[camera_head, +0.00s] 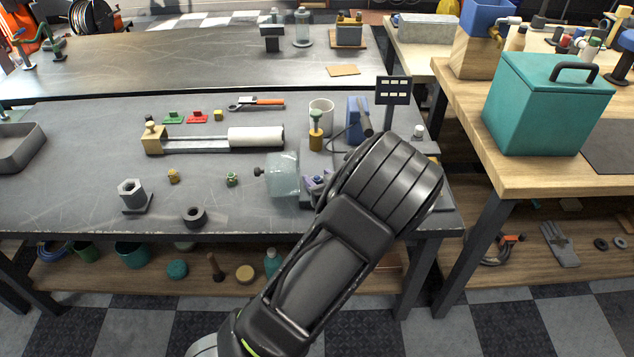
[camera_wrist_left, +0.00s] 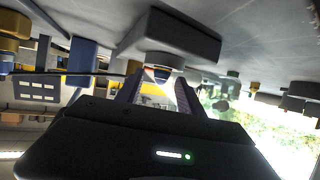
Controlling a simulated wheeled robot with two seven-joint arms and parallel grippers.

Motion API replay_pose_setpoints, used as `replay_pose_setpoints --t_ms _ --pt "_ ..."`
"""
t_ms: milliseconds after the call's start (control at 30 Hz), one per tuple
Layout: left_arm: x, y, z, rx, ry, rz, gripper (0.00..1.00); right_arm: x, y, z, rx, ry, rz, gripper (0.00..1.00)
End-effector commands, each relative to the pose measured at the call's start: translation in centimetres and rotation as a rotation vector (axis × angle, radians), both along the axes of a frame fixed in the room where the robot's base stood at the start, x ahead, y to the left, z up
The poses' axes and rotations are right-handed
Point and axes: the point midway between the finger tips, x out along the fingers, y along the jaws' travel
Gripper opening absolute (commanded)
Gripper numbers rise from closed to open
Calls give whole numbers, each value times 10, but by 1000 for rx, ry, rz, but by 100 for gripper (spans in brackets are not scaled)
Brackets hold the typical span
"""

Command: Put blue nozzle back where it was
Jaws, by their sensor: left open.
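A small blue-purple piece (camera_head: 317,181), which looks like the blue nozzle, shows at the right side of a clear block (camera_head: 283,174) on the grey bench. My arm partly covers that spot. In the left wrist view, my left gripper (camera_wrist_left: 156,88) has its two fingers apart. A small dark-blue part (camera_wrist_left: 160,73) shows beyond and between the fingertips, under a grey box-shaped body (camera_wrist_left: 170,38). I cannot tell whether the fingers touch it. In the head view, my left arm comes up from the bottom and hides the gripper. My right gripper is not in view.
A dark sign (camera_head: 393,89) rises behind my arm. A white roller (camera_head: 256,137) lies left. The bench's front left has free room.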

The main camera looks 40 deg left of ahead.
Motion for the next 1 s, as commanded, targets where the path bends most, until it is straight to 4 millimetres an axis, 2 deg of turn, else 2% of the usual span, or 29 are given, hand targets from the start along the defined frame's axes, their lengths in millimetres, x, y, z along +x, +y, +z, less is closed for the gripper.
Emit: replay_pose_setpoints --t_ms 367,900,1000 --pt "0 0 0 0 0 0 45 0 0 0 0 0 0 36" --pt "0 0 0 0 0 1 1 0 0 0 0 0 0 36" --pt "0 0 0 0 0 1 0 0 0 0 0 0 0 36"
